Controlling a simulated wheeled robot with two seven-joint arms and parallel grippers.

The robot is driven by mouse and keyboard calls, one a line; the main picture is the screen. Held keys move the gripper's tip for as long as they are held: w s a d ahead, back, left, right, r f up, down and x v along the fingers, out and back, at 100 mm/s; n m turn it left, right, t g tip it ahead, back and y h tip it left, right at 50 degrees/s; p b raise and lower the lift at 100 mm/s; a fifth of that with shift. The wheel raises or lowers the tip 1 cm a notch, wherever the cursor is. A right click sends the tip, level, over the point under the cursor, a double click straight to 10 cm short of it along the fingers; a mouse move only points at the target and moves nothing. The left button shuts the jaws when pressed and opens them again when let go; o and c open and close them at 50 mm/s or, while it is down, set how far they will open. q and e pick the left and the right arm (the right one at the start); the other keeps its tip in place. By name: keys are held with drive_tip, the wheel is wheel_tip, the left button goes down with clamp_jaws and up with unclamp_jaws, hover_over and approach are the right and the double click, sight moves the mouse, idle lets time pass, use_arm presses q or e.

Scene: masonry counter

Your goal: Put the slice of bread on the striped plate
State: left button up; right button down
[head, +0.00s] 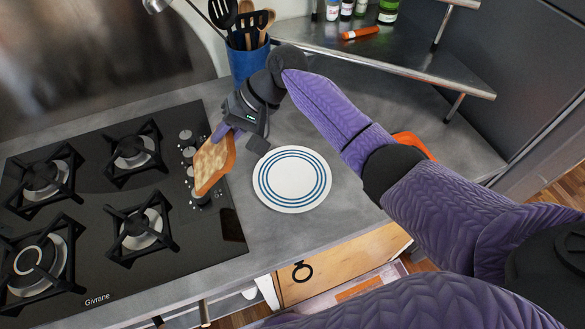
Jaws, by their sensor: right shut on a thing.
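The slice of bread (211,164) is pale with a brown crust. My right gripper (220,134) is shut on its upper edge and holds it tilted, over the right edge of the stove. The striped plate (292,180), white with blue rings, lies on the grey counter just right of the bread. The plate looks empty, and the bread is apart from it in the picture. My left gripper is not in view.
A black gas stove (120,195) with several burners and knobs fills the left. A blue utensil holder (246,62) stands behind my right gripper. A metal shelf (390,62) with bottles is at the back right. An orange object (412,144) lies partly behind my right arm. A wooden drawer (335,268) is below.

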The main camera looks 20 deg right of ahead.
drive_tip(key=d+m+t+p, duration=0.3)
drive_tip(key=d+m+t, duration=0.2)
drive_tip(key=m+t, duration=0.15)
use_arm(q)
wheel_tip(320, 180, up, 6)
drive_tip(key=p, duration=0.3)
use_arm(e)
drive_tip(key=m+t+h, duration=0.5)
drive_tip(key=m+t, duration=0.1)
drive_tip(key=m, duration=0.1)
hover_over(309, 185)
wheel_tip(309, 185, down, 5)
wheel_tip(309, 185, down, 10)
drive_tip(key=b, duration=0.9)
drive_tip(key=shift+b, duration=0.4)
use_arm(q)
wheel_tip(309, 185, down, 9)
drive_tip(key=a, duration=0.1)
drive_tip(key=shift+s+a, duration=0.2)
use_arm(e)
drive_tip(key=shift+r, duration=0.1)
drive_tip(key=c, duration=0.8)
unclamp_jaws()
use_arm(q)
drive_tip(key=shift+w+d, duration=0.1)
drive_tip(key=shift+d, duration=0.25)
use_arm(e)
drive_tip(key=shift+o, duration=0.2)
